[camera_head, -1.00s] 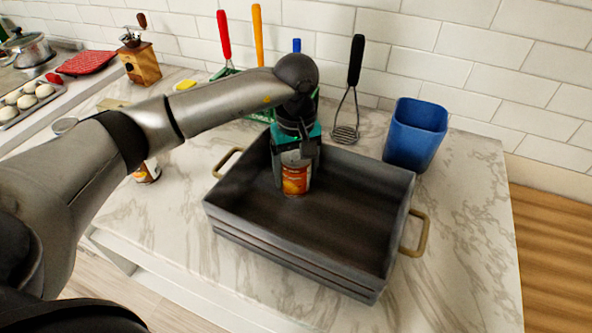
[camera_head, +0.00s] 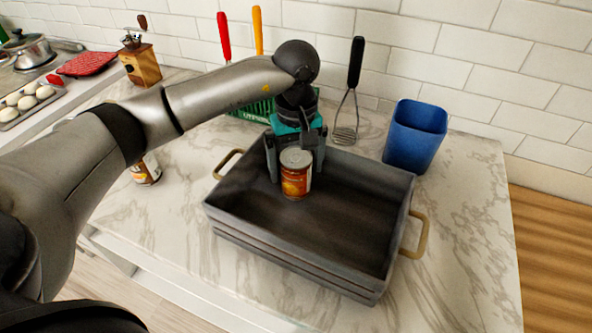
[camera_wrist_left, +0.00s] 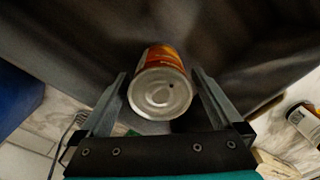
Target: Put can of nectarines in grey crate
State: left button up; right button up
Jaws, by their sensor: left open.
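The can of nectarines (camera_head: 296,178), with an orange-red label and a silver lid, stands upright inside the grey crate (camera_head: 378,278), near its back left part. My left gripper (camera_head: 297,172) is open, with its fingers behind and to either side of the can. In the left wrist view the can (camera_wrist_left: 160,85) shows lid toward the camera between the two spread fingers (camera_wrist_left: 165,92), with a gap at each side. The crate's dark inside fills the upper part of that view. My right gripper is not in view.
A blue container (camera_head: 415,138) stands behind the crate on the right. A whisk-like masher (camera_head: 350,90) leans on the wall behind. A green rack (camera_head: 252,110) holds utensils. Another can (camera_head: 146,170) stands left of the crate. The counter right of the crate is clear.

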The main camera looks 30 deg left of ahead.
pick_arm(q)
notch_tip(320, 180, up, 10)
jog(key=shift+f, duration=0.1)
dwell(0.4)
